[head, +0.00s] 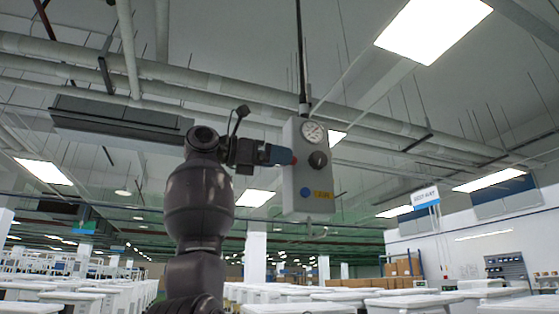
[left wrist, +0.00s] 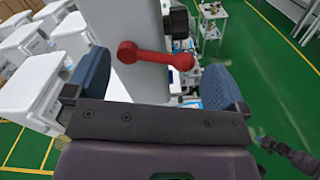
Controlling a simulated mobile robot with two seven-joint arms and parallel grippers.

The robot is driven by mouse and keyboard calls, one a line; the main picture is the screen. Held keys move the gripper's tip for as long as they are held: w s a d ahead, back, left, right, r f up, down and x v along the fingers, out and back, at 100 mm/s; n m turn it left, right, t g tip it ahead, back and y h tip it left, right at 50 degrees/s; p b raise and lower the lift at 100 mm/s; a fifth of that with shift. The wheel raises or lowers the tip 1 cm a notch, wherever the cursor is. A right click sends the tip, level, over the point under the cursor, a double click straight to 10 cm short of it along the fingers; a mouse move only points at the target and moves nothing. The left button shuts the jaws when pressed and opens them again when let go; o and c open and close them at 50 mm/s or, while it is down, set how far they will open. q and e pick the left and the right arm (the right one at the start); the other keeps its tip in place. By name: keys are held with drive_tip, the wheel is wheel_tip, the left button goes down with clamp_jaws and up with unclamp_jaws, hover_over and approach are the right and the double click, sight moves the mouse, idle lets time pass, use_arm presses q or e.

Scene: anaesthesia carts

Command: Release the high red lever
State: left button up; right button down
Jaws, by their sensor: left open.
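The red lever (left wrist: 155,55) shows in the left wrist view, with a round hub at its left end and a round knob at its right end. It lies roughly level on the side of a pale grey box (left wrist: 140,82). In the head view the box (head: 310,200) hangs from a thin rod, and only a small red bit shows at its left side. My left gripper (head: 278,155) is at that side. In the left wrist view its blue fingers (left wrist: 155,76) are open, one to each side of the lever; contact cannot be made out.
The box front carries a gauge (head: 312,132), a black knob (head: 318,160) and a blue button (head: 305,191). Many white carts (head: 420,302) stand below. A green floor (left wrist: 270,80) shows. A dark jointed shape at lower right of the wrist view may be my right arm.

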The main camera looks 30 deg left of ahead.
use_arm(q)
drive_tip(key=b+v, duration=0.1)
drive_tip(key=v, duration=0.8)
drive_tip(key=shift+s+a+b, duration=0.15)
drive_tip(key=shift+s+b, duration=0.1)
drive_tip(key=shift+b, duration=0.1)
